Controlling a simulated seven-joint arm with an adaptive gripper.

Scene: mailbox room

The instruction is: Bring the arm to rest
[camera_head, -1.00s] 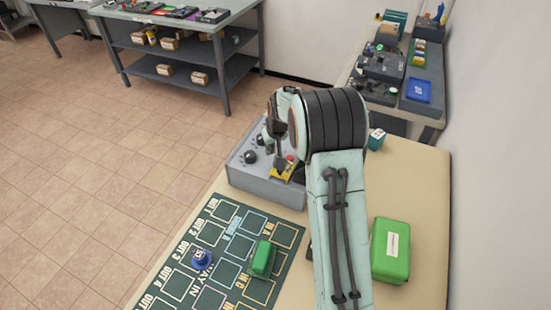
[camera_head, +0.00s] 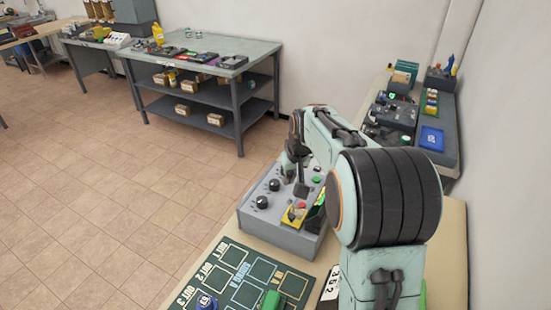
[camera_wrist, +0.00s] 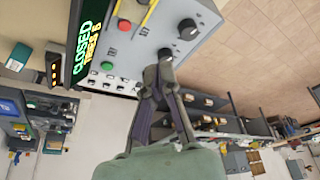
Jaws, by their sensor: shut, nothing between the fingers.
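My arm reaches away from the camera in the head view, over the pale bench. My gripper (camera_head: 301,190) hangs at its far end, above or close to a grey control box (camera_head: 268,238). In the wrist view the fingers of my gripper (camera_wrist: 166,62) are together with nothing between them, seen against the front of the box (camera_wrist: 125,52). I cannot tell whether the fingertips touch it.
The box carries black knobs, coloured buttons and a lit display (camera_wrist: 82,45) reading "CLOSED". A dark green mat (camera_head: 240,275) with labelled squares lies in front. A blue tray (camera_head: 432,139) is on the right-hand table. A shelved workbench (camera_head: 190,68) stands behind open floor.

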